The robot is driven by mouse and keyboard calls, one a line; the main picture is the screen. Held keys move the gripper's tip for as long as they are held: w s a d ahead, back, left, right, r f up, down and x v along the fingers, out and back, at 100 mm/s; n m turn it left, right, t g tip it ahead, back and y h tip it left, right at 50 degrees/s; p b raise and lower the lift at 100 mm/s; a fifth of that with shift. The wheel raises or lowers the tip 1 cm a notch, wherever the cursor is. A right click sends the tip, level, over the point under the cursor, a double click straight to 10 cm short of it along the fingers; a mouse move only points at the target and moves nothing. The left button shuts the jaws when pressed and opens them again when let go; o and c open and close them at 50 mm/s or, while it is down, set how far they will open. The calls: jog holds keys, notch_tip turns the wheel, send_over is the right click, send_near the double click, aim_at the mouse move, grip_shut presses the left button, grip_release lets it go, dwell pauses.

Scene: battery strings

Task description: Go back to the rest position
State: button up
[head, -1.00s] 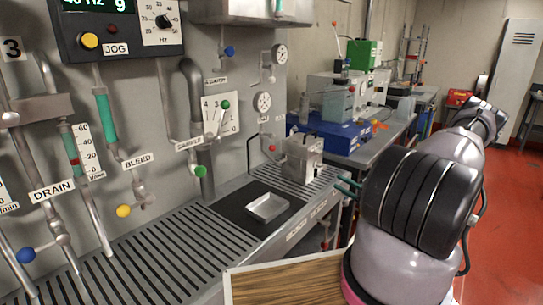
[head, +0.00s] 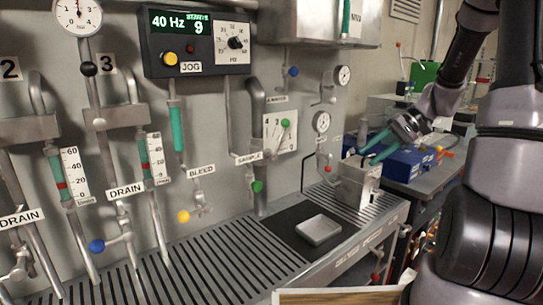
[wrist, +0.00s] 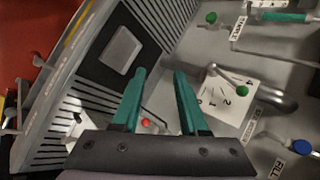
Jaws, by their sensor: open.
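My gripper (head: 377,145) is open, with two green fingers and nothing between them. In the head view it hangs in the air above the small metal box (head: 357,182) at the right end of the bench, in front of the grey panel. In the wrist view the gripper (wrist: 159,85) points toward the bench and panel, and its fingers stand clearly apart. I cannot tell its exact distance from the box.
A metal tray (head: 318,230) lies on a black mat on the slotted bench. The panel carries the green-knobbed sample selector (head: 285,124), gauges (head: 321,122), pipes and a yellow-knobbed bleed valve (head: 184,216). A blue machine (head: 400,165) stands behind at right.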

jog(key=s+a+r+t+h, duration=0.2)
jog(key=s+r+t+h, duration=0.1)
jog(key=s+r, duration=0.5)
jog(key=s+a+r+m+t+h, duration=0.1)
jog(key=s+a+r+t+h, duration=0.1)
jog(key=s+r, duration=0.7)
jog(key=shift+s+m+t+h, duration=0.3)
jog(key=shift+t+h, duration=0.4)
jog(key=shift+h, duration=0.4)
jog(key=shift+o, duration=0.2)
jog(key=shift+w+r, duration=0.1)
jog(key=shift+r, duration=0.05)
